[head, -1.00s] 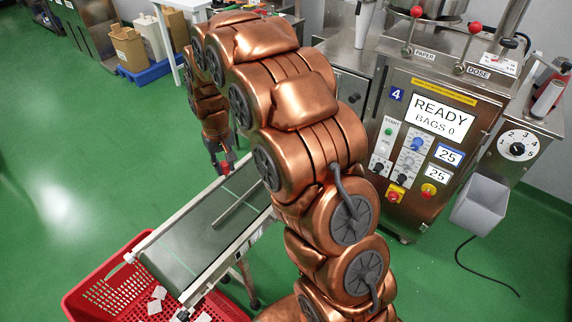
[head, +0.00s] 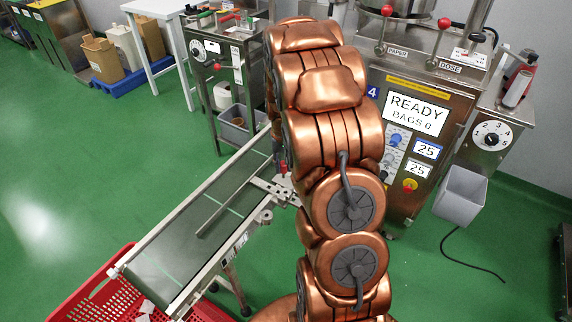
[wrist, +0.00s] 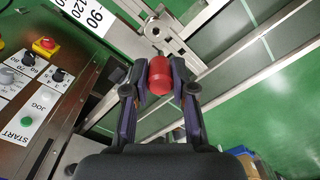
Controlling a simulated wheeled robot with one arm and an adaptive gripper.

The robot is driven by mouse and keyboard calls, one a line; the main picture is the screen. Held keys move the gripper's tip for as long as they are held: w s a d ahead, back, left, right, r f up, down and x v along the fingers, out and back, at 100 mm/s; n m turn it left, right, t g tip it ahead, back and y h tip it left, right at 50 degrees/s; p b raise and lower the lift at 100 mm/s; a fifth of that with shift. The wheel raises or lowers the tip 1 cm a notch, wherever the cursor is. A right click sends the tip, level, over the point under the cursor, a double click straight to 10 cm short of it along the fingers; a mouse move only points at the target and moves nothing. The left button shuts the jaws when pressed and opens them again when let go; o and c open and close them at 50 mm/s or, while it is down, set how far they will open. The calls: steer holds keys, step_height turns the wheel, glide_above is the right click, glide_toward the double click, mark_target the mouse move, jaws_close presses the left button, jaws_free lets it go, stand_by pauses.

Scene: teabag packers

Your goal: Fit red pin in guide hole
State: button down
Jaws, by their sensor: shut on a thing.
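The red pin (wrist: 160,78) is held between the two dark fingers of my gripper (wrist: 159,66), its red head facing the wrist camera. The pin's lower end is hidden. Just past the fingertips in the wrist view is a metal guide bracket (wrist: 178,48) with a round hole (wrist: 158,31). I cannot tell whether the pin touches the bracket. In the head view my gripper (head: 281,166) is small and partly hidden by my arm, above the bracket (head: 268,187) at the conveyor's right side.
The conveyor (head: 165,238) runs beside the bracket, with a grey bar (head: 212,215) across its belt. A red crate (head: 95,300) stands at its near end. The packing machine (head: 425,85), reading READY, BAGS 0, stands to the right. Green floor is open at left.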

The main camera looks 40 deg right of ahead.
mark_target(286, 172)
steer(key=shift+s+d, duration=0.2)
steer(key=shift+d, duration=0.1)
steer(key=shift+f+b, duration=0.1)
steer(key=shift+b, duration=0.2)
steer(key=shift+f, duration=0.2)
steer(key=shift+f+b, duration=1.1)
steer(key=shift+f, duration=1.55)
steer(key=shift+b, duration=0.6)
steer(key=shift+f+b, duration=0.8)
steer(key=shift+f, duration=1.3)
steer(key=c, duration=0.9)
jaws_free()
